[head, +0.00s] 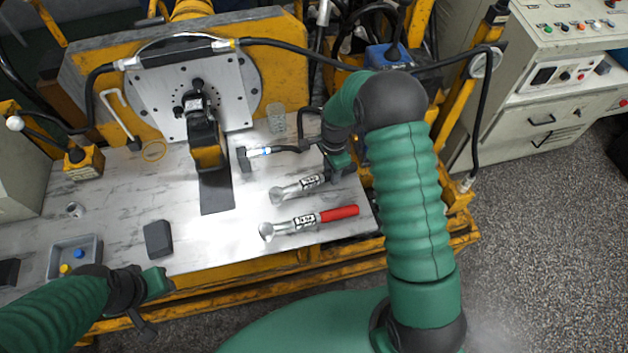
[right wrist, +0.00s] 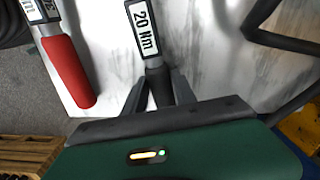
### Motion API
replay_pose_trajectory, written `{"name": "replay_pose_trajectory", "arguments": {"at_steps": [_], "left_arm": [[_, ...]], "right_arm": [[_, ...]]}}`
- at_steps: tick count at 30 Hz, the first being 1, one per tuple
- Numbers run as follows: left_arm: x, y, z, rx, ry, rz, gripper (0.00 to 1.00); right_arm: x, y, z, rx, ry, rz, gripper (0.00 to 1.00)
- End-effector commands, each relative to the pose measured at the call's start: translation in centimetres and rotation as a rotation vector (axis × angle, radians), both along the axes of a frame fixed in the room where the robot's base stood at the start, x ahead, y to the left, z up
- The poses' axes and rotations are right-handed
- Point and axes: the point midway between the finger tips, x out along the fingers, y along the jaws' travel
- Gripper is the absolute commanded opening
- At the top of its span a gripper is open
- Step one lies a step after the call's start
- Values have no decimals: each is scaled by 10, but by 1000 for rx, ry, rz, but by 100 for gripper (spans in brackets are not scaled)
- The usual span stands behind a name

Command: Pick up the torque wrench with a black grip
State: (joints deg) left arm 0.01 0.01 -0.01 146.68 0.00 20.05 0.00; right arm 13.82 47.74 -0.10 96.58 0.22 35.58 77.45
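The torque wrench with a black grip (head: 299,188) lies on the table, its ratchet head to the left. In the right wrist view its label (right wrist: 143,30) reads 20 Nm and its black grip (right wrist: 160,88) runs between my fingers. My right gripper (head: 338,172) is at the grip end, with its fingers (right wrist: 160,92) open on either side. A small light gap shows beside the left finger; contact on the right side cannot be told. My left gripper (head: 158,283) is at the table's front left edge, its fingers not clear.
A second torque wrench with a red grip (head: 310,222) lies just in front, close to the black one. A hammer (head: 272,150) and a glass (head: 277,122) are behind. A dark block (head: 158,239) and a grey tray (head: 76,256) are at the left.

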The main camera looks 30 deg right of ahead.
Motion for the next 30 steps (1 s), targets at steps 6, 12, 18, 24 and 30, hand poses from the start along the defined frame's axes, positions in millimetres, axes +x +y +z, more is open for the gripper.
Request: {"name": "replay_pose_trajectory", "arguments": {"at_steps": [6, 12, 18, 24, 30], "left_arm": [[0, 0, 0, 0, 0, 0, 36], [0, 0, 0, 0, 0, 0, 36], [0, 0, 0, 0, 0, 0, 36], [0, 0, 0, 0, 0, 0, 36], [0, 0, 0, 0, 0, 0, 36]], "right_arm": [[0, 0, 0, 0, 1, 0, 3], [0, 0, 0, 0, 1, 0, 0], [0, 0, 0, 0, 1, 0, 0], [0, 0, -1, 0, 1, 0, 0], [0, 1, -1, 1, 1, 1, 0]]}}
